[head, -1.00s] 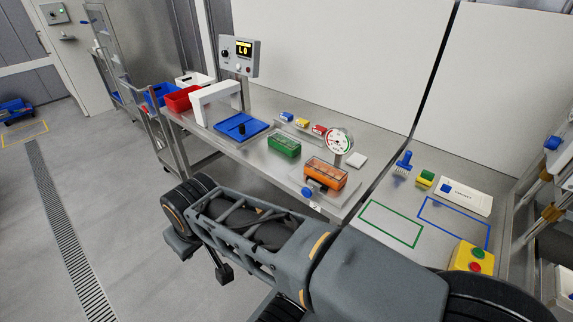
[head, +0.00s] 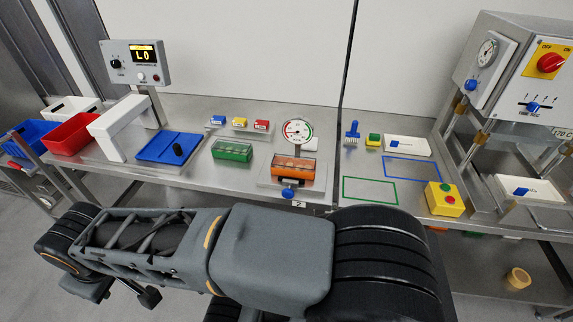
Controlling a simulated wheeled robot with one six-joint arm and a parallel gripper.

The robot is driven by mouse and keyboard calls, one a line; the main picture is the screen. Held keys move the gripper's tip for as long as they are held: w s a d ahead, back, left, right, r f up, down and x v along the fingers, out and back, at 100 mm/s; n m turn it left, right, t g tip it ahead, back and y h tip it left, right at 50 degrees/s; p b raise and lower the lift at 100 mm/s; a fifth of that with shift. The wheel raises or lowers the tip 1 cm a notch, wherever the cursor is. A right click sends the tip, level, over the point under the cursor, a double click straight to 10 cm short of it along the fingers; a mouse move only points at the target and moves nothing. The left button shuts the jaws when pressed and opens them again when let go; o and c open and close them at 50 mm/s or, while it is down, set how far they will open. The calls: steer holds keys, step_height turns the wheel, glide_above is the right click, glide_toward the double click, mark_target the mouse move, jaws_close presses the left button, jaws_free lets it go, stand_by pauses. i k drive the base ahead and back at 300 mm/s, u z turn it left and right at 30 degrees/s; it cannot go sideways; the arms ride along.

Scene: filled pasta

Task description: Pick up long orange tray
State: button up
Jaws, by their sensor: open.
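The long orange tray (head: 292,182) sits on the steel bench near its front edge, on a small metal stand or plate in front of a round dial gauge (head: 298,130). Its upper part looks clear or brownish, and its contents are too small to make out. A blue knob (head: 289,191) is at its front side. My arm lies folded across the lower part of the head view, well in front of the tray and apart from it. My gripper's fingers cannot be made out in this view.
A green tray (head: 232,151) stands left of the orange one. Further left are a blue tray (head: 168,147), a white arch (head: 115,130) and a red bin (head: 75,133). Right are a green outline (head: 369,190), a yellow button box (head: 444,199) and a press machine (head: 510,80).

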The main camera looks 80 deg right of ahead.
mark_target(281, 165)
steer(key=z, duration=0.8)
steer(key=i, duration=0.9)
steer(key=z, duration=0.95)
